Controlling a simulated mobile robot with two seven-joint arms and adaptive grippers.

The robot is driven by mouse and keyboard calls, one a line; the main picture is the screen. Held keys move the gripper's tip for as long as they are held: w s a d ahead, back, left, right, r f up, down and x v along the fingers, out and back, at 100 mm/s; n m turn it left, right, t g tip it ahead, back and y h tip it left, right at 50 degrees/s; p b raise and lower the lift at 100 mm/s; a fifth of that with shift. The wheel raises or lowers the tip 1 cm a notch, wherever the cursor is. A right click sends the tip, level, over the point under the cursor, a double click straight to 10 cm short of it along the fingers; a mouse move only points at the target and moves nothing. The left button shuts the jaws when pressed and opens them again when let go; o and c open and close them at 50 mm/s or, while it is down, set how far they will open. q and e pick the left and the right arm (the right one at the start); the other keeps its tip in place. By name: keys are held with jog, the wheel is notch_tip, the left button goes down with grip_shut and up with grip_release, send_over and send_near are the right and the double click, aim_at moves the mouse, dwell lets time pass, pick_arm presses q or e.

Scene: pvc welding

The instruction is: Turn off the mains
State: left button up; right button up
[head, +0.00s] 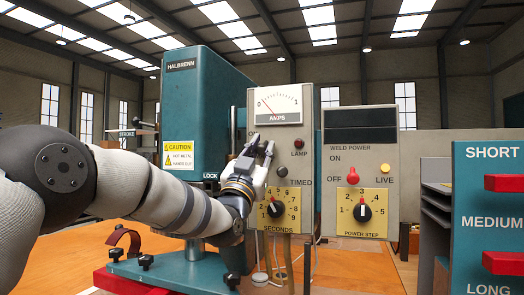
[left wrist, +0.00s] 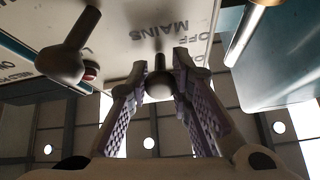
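The mains switch (left wrist: 159,84) is a dark lever with a round knob, on the pale panel marked MAINS and OFF (left wrist: 190,32) in the left wrist view, where the lettering is upside down. The mains switch cannot be made out there. My right gripper is in neither view.
The orange bench (head: 345,272) has free room in front.

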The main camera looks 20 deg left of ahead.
pick_arm(q)
jog(key=o, duration=0.4)
jog(key=shift+w+f, duration=0.1)
jog(key=shift+f, duration=0.05)
jog(key=v, duration=1.2)
